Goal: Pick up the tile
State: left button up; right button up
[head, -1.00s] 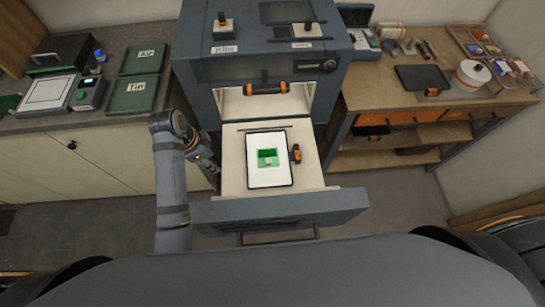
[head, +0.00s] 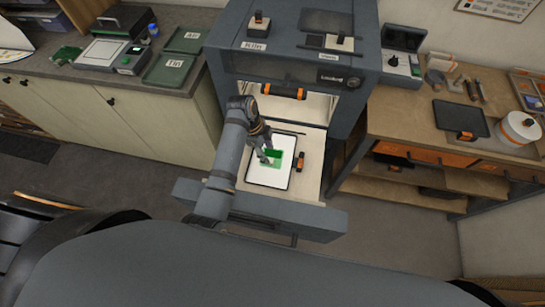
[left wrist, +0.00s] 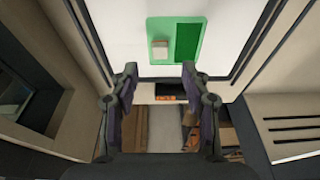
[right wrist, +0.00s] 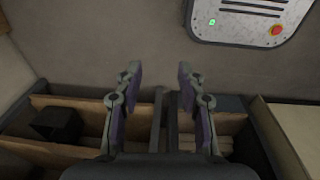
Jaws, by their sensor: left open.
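The tile is a light green piece with a dark green patch and a small beige block on it. It lies on a white dark-rimmed tray in the pulled-out kiln drawer; the head view (head: 276,163) shows it partly behind my left gripper (head: 267,156). The left wrist view shows the tile (left wrist: 160,29) and the tray (left wrist: 108,20) ahead of my left gripper (left wrist: 160,73), which is open and empty. The fingertips look apart from the tile; their exact height is unclear. My right gripper (right wrist: 159,72) is open and empty, away from the tile.
The kiln (head: 284,70) stands behind its drawer (head: 260,212). An orange-banded handle (head: 300,162) is right of the tray. The right-hand bench (head: 400,122) holds a dark tablet (head: 460,119) and a roll (head: 519,127). Green trays (head: 168,70) lie on the left counter.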

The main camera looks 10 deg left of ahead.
aim_at(269, 158)
pick_arm(q)
jog(key=shift+d, duration=0.25)
notch_tip(269, 158, down, 2)
jog(key=shift+f+p, duration=0.2)
jog(key=shift+p, duration=0.8)
jog(key=x, duration=0.2)
jog(key=shift+a+f, duration=0.1)
jog(key=shift+f, duration=0.35)
grip_shut()
pick_arm(e)
jog(key=shift+d+r, duration=0.3)
jog(key=shift+r, duration=0.25)
jog(key=shift+d+r, duration=0.25)
jog(key=shift+r, duration=0.25)
